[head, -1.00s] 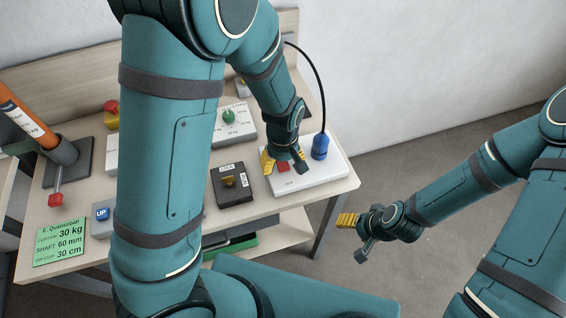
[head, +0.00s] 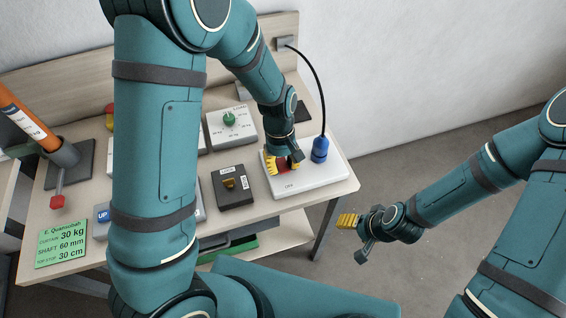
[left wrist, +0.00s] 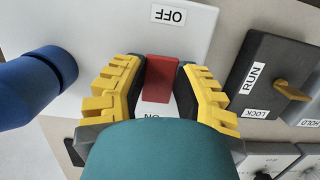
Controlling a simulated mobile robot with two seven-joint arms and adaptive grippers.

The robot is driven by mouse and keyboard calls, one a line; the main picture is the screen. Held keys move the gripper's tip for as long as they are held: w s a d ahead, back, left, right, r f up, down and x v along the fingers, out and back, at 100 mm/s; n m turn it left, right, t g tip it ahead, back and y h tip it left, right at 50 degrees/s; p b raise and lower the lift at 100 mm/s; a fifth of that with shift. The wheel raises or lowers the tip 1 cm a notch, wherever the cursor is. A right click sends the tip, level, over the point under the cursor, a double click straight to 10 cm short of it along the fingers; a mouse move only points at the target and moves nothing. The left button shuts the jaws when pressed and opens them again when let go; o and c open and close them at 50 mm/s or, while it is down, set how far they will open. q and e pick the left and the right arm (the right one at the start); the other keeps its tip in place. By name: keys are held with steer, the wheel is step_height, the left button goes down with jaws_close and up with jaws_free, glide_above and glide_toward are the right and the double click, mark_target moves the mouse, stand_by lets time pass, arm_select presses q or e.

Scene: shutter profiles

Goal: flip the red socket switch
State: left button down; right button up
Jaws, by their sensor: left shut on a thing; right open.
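The red socket switch (left wrist: 158,80) is a rocker on a white socket plate (head: 325,176), with an OFF label (left wrist: 177,16) at one end and a partly hidden ON label at the other. My left gripper (head: 282,165) is down at the switch, its yellow fingers on either side of the red rocker. In the left wrist view the fingers (left wrist: 160,92) close around the rocker. In the head view the gripper hides much of the switch (head: 283,163). My right gripper (head: 359,224) is open and empty, away from the bench over the floor.
A blue plug (head: 320,150) with a black cable stands at the plate's right end. A dark box with a yellow RUN/LOCK knob (head: 232,186) lies left of the plate. A panel with a green knob (head: 229,120) is behind. The bench's right edge is close.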

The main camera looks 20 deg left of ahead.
arm_select(q)
steer(key=shift+g+h+p, duration=0.3)
steer(key=shift+g+h, duration=0.2)
steer(key=shift+g, duration=0.2)
steer(key=c, duration=0.7)
jaws_free()
steer(key=shift+o, duration=0.2)
steer(key=v, duration=1.2)
